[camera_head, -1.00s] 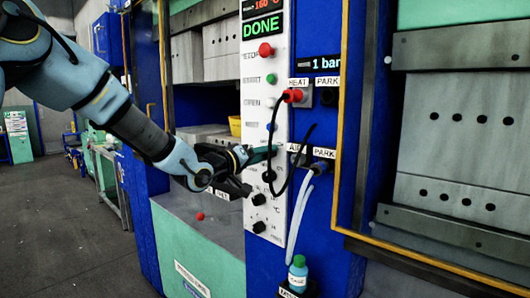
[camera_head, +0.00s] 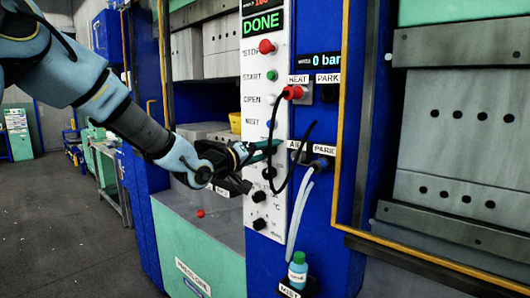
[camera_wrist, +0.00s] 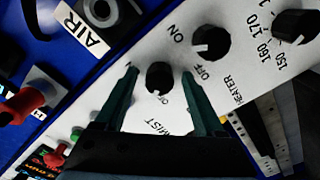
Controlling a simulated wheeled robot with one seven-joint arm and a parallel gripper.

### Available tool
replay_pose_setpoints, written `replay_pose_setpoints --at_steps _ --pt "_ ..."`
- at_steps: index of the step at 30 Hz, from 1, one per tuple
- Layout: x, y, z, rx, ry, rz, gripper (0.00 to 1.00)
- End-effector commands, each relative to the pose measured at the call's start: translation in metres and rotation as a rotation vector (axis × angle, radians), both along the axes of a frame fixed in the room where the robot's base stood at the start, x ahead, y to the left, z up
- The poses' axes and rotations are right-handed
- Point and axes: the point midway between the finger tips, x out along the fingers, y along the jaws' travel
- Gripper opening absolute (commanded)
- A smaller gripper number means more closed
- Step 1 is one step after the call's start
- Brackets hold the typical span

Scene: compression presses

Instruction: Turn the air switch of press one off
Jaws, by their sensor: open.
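The white control panel (camera_head: 265,110) of the press carries buttons and black knobs. In the wrist view, a black knob (camera_wrist: 159,78) sits between the two dark green fingers of my gripper (camera_wrist: 160,71). The fingers are apart, one on each side of it; I cannot tell whether they touch it. Lettering near it looks like "MIST" and is partly hidden. My gripper (camera_head: 264,150) also reaches the panel in the head view, hiding that knob. The pressure display (camera_head: 325,60) reads 0 bar. The panel's upper screen (camera_head: 262,25) shows DONE.
A heater knob (camera_wrist: 210,42) with ON and OFF marks is close to the fingers. A black cable hangs from the red heat plug (camera_head: 292,93), near the gripper. A pale hose (camera_head: 299,215) hangs beside the panel. A teal bottle (camera_head: 297,268) stands below. Open floor is at left.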

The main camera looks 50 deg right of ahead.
Motion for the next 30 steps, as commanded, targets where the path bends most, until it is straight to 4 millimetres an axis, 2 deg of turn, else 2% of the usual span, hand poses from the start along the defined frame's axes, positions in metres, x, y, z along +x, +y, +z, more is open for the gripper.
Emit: replay_pose_setpoints --at_steps 5,18,24,30 --pt "0.001 0.011 -0.001 -0.001 -0.001 0.001 0.71" --pt "0.006 0.091 -0.001 0.0 -0.002 0.003 0.71" --pt "0.006 0.107 -0.001 0.0 0.0 0.0 0.71" --pt "0.006 0.108 0.0 0.0 0.0 0.0 0.71"
